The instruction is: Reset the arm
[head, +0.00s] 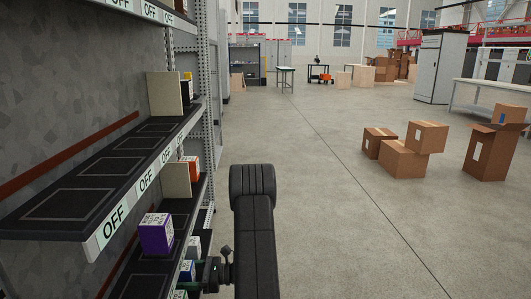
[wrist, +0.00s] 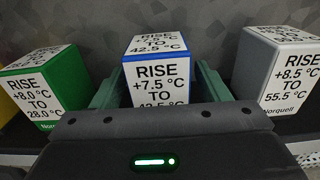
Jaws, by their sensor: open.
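My arm (head: 256,235) reaches down in front of the shelf rack in the head view, with my gripper (head: 205,273) at a low shelf. In the wrist view my gripper (wrist: 158,88) is open, its two green fingers on either side of a blue-edged box (wrist: 158,75) labelled "RISE +7.5 °C TO 42.5 °C". Whether the fingers touch the box cannot be told. The gripper body hides the box's lower part. The box seems to stand upright on the shelf.
A green box (wrist: 45,85) stands left of the blue one and a grey box (wrist: 285,75) right. A purple box (head: 156,233) sits on a shelf below the "OFF"-labelled shelf (head: 110,190). Cardboard boxes (head: 405,158) lie on the floor at right; the middle floor is clear.

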